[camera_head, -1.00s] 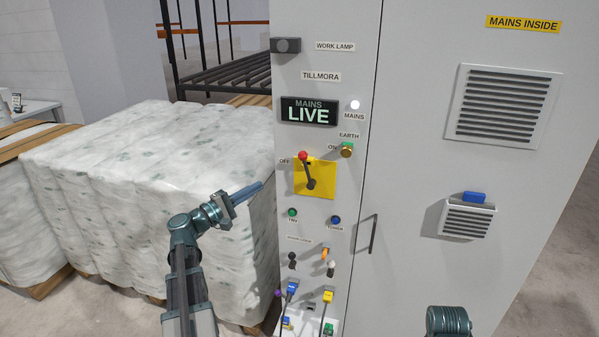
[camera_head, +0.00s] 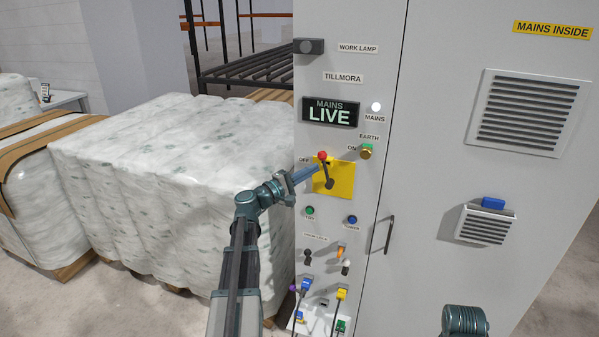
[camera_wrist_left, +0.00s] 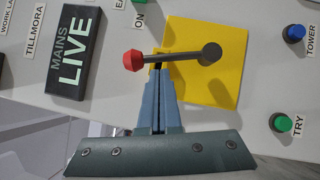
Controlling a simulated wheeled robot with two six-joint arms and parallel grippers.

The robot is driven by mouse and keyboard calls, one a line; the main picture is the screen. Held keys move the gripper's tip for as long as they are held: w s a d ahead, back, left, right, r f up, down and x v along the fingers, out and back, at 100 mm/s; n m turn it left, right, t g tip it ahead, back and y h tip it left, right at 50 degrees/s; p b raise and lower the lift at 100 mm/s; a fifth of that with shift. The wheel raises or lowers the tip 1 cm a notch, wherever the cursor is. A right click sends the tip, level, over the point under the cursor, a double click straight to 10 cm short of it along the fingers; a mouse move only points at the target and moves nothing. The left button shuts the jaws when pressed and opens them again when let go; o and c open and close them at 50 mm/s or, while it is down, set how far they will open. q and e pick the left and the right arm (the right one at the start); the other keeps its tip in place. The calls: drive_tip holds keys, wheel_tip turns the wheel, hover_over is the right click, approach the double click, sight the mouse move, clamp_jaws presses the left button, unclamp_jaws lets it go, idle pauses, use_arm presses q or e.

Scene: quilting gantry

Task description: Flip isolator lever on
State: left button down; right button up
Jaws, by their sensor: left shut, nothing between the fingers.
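The isolator lever (camera_head: 326,170) has a red knob and a dark shaft on a yellow plate (camera_head: 346,181) of the grey cabinet. It leans up and slightly left. My right gripper is out of view; only a part of my right arm shows at bottom right.
The panel reads MAINS LIVE (camera_head: 330,112). A green button (camera_head: 310,211) and a blue button (camera_head: 352,219) sit below the plate, with plugs and cables lower. A cabinet handle (camera_head: 389,235) stands out on the right. Wrapped bales (camera_head: 160,180) stand left.

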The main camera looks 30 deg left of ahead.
use_arm(q)
drive_tip(key=shift+w+d, duration=0.15)
drive_tip(key=shift+d, duration=0.15)
drive_tip(key=shift+r, duration=0.1)
drive_tip(key=d+r+m+g+p, duration=0.1)
drive_tip(key=m+p, duration=0.1)
drive_tip(key=p, duration=0.1)
drive_tip(key=shift+w+r+p, duration=0.1)
drive_tip(key=shift+r+p, duration=0.1)
drive_tip(key=shift+p, duration=0.15)
drive_tip(key=shift+w+d+f+m+g+p, duration=0.1)
drive_tip(key=shift+d+m+g+p, duration=0.35)
drive_tip(key=shift+p, duration=0.2)
drive_tip(key=shift+f, duration=0.1)
drive_tip(key=shift+a, duration=0.2)
